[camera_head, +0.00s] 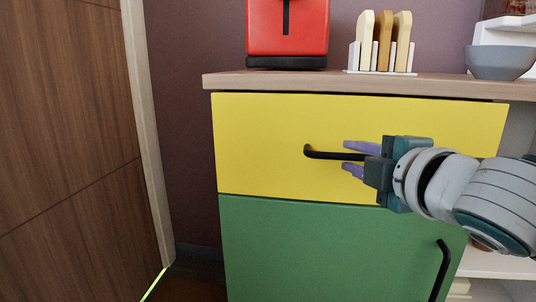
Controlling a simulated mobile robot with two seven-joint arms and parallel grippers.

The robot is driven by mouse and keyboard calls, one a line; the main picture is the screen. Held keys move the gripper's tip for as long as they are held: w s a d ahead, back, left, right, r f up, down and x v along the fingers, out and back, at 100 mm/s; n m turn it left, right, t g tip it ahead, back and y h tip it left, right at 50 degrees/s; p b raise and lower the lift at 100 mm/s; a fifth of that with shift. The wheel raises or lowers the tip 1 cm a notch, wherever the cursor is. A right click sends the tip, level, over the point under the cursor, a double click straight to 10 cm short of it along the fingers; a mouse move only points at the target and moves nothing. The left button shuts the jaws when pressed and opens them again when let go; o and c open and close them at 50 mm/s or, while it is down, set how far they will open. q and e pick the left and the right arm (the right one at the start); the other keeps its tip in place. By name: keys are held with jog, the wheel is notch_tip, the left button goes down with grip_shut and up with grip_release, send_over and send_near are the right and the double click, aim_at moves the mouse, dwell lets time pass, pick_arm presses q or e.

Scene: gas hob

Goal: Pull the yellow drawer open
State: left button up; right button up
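The yellow drawer (262,145) is the upper front of the cabinet and looks shut, roughly flush with the green front below. Its black bar handle (322,154) runs sideways. My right gripper (346,156) comes in from the right and is at the handle. Its two purple fingers are apart, one above and one below the bar, with visible space around it. The handle's right part is hidden behind the gripper. My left gripper is not in view.
The green front (300,250) below has a black upright handle (441,270). On the wooden countertop (225,79) stand a red appliance (287,30), a white rack (380,73) with several boards and a grey bowl (500,63). A brown wooden door (70,130) is at left.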

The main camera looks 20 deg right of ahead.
jog(key=shift+c, duration=0.4)
grip_shut()
dwell(0.9)
